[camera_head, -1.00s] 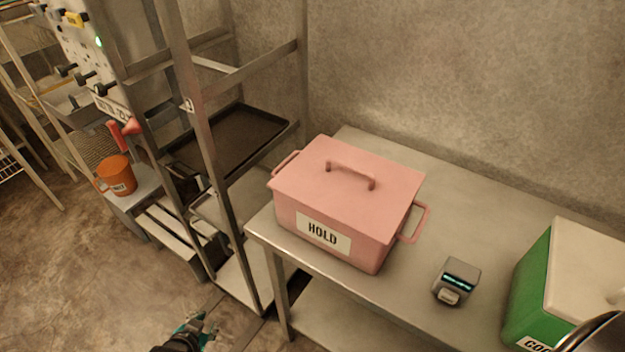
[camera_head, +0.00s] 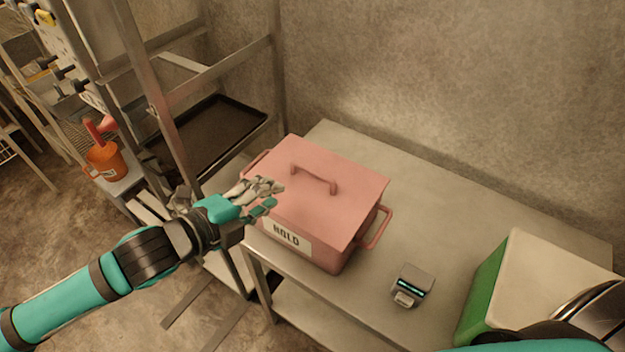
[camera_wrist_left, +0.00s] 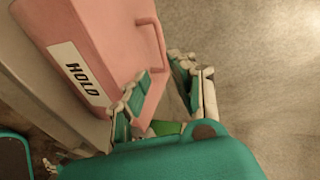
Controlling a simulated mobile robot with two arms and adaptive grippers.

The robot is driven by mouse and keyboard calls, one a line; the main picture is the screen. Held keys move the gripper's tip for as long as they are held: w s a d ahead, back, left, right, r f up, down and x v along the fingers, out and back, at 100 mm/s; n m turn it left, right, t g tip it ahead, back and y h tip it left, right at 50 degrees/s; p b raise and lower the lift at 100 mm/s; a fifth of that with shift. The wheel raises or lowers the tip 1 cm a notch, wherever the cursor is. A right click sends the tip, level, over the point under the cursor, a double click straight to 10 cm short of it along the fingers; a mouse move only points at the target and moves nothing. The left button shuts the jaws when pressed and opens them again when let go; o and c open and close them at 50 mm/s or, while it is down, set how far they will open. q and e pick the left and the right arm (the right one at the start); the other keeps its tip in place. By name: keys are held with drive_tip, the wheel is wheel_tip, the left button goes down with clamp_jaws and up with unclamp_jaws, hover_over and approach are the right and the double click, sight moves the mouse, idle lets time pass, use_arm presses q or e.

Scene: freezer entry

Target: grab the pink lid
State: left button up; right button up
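The pink lid (camera_head: 325,185) is flat, with a bar handle (camera_head: 314,179) on top. It sits on the pink box (camera_head: 340,257) labelled HOLD, on the steel table. In the left wrist view the box (camera_wrist_left: 95,45) is at upper left, with a looped handle (camera_wrist_left: 155,42) at its side. My left gripper (camera_head: 275,196) is at the box's front left corner, left of the lid handle, its fingers overlapping the lid's edge in view. Its fingers (camera_wrist_left: 165,70) are apart with nothing between them. I cannot tell whether they touch the box. My right gripper is not in view.
A small device (camera_head: 411,284) and a green box with a pale lid (camera_head: 540,270) stand on the table (camera_head: 450,190) to the right. The table behind the pink box is clear.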

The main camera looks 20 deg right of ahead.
use_arm(q)
drive_tip(key=p, duration=0.2)
approach(311, 172)
drive_tip(key=x, duration=0.4)
drive_tip(key=shift+w+f, duration=0.1)
drive_tip(key=shift+f, duration=0.05)
drive_tip(key=shift+w+d+f, duration=0.25)
drive_tip(key=shift+d, duration=0.3)
drive_tip(key=shift+w+d, duration=0.15)
drive_tip(key=shift+d, duration=0.1)
drive_tip(key=p+x, duration=0.2)
drive_tip(key=x, duration=0.2)
drive_tip(key=shift+w+d, duration=0.1)
drive_tip(key=shift+w+d+f, duration=0.1)
drive_tip(key=shift+d, duration=0.05)
clamp_jaws()
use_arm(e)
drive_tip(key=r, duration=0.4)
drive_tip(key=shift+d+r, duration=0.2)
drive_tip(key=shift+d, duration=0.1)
